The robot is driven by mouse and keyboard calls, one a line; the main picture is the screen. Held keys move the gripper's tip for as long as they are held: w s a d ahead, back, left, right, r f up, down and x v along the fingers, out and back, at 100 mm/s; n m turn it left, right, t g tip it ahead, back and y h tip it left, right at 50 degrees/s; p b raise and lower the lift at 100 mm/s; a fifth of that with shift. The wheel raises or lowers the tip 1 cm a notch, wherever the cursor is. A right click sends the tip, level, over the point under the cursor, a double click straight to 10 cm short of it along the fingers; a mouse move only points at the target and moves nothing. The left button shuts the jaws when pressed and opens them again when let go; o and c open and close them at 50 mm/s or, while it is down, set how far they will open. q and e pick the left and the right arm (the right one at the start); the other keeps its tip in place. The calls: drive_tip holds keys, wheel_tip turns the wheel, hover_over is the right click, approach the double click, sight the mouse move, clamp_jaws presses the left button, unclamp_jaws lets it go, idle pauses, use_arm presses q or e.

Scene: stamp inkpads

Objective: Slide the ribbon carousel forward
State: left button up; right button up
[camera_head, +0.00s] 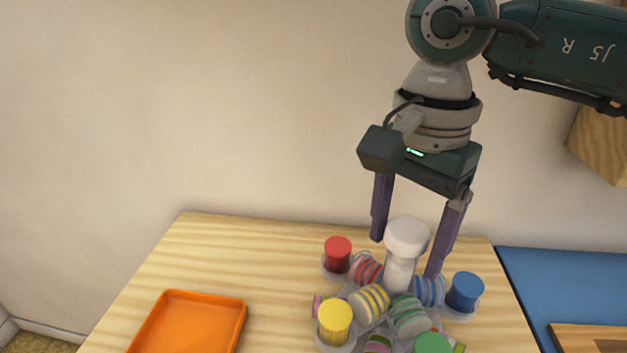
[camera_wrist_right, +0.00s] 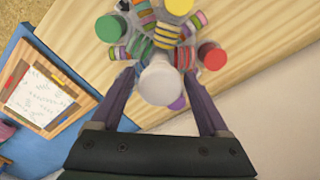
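The ribbon carousel stands on the right part of the wooden table in the head view, with a white knob (camera_head: 407,237) on its central post. Around the post are striped ribbon rolls (camera_head: 369,303) and cups with red, yellow, blue and green lids. My right gripper (camera_head: 406,258) points down with its two purple fingers apart, one on each side of the knob and post. In the right wrist view the knob (camera_wrist_right: 161,82) sits between the open fingers, with gaps visible on both sides. My left gripper is in neither view.
An orange tray (camera_head: 240,309) lies on the table (camera_head: 200,235) at the left. A blue surface (camera_head: 560,290) adjoins on the right, with a wooden-framed board (camera_wrist_right: 38,92) on it. A wall rises close behind the table. Bare wood lies between tray and carousel.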

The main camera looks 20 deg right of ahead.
clamp_jaws()
idle(0.4)
